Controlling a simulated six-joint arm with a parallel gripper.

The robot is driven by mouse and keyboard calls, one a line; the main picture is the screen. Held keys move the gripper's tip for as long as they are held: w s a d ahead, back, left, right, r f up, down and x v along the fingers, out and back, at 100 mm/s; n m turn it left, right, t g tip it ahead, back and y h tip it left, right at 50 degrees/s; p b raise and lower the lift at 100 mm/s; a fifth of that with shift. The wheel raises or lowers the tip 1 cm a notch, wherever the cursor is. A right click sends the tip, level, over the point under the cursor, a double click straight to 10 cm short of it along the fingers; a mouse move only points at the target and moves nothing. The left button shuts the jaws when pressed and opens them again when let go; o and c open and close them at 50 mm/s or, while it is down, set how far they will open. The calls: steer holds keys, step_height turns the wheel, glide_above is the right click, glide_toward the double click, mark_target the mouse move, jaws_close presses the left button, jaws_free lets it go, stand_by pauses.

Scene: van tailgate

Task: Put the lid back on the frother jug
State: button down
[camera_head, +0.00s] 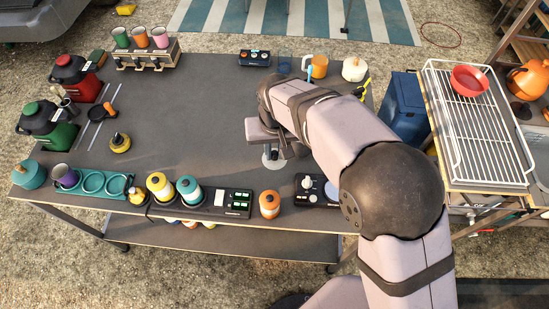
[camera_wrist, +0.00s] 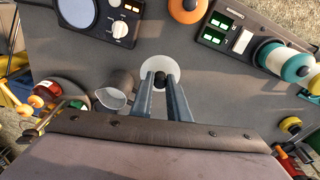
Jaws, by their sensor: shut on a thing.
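My gripper (camera_wrist: 161,86) is shut on the small dark knob of a round pale lid (camera_wrist: 159,66) in the wrist view. In the head view, the lid (camera_head: 268,164) shows as a pale disc just below my gripper (camera_head: 271,152), over the near middle of the dark table. I cannot tell its height above the table. A grey metal jug with an open top and a spout (camera_wrist: 114,91) stands left of my gripper in the wrist view, apart from the lid. My arm hides most or all of it in the head view.
A control panel with a blue-grey disc (camera_wrist: 77,10) and an orange-topped canister (camera_head: 269,204) stand along the near edge. Teal- and yellow-topped canisters (camera_head: 189,189) stand further left. Mugs and a glass (camera_head: 285,64) stand at the back. The table's middle left (camera_head: 190,110) is clear.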

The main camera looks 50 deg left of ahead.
steer(key=shift+r, duration=0.3)
steer(key=shift+w+d+r+p, duration=0.25)
steer(key=shift+w+r+p, duration=0.15)
steer(key=shift+w+p, duration=0.2)
steer(key=w+p, duration=0.2)
steer(key=w, duration=0.1)
steer(key=w+m+p, duration=0.1)
steer(key=w+p, duration=0.2)
steer(key=w+r+m+p, duration=0.1)
steer(key=w+p, duration=0.1)
steer(key=w, duration=0.2)
steer(key=a+r, duration=0.1)
steer(key=w+a+r, duration=0.1)
steer(key=r, duration=0.1)
steer(key=shift+w+a+r, duration=0.1)
steer(key=shift+a+r, duration=0.05)
steer(key=shift+a, duration=0.05)
steer(key=shift+f, duration=0.25)
